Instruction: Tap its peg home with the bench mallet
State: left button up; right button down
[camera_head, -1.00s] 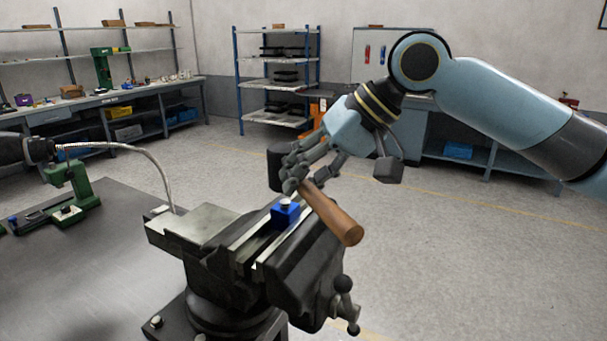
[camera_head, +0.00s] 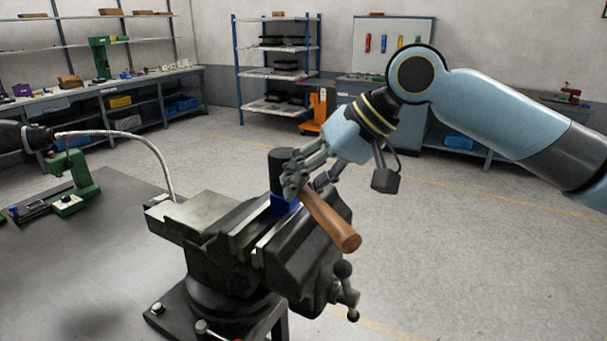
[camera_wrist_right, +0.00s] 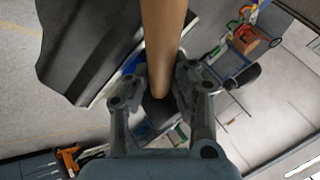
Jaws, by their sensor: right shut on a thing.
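My right gripper (camera_head: 297,178) is shut on the wooden handle (camera_head: 332,222) of the mallet, which slants down to the right. The dark mallet head (camera_head: 281,162) shows just beyond the fingers, over or close to the blue block (camera_head: 279,206). The block sits between the jaws of the bench vise (camera_head: 205,212). The peg is hidden behind the gripper and mallet, so I cannot tell whether the head touches it. In the right wrist view the handle (camera_wrist_right: 163,40) runs between the fingers, with a bit of blue beside it.
The vise handle (camera_head: 343,290) sticks out at the front right. A green tool (camera_head: 75,185) stands on the metal bench (camera_head: 95,255) at left, near a curved metal hose (camera_head: 145,145). Open floor lies right of the vise; shelves line the back.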

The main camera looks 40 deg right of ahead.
notch_tip(320, 180, up, 6)
jog(key=p, duration=0.5)
jog(key=shift+p, duration=0.4)
jog(key=shift+r, duration=1.05)
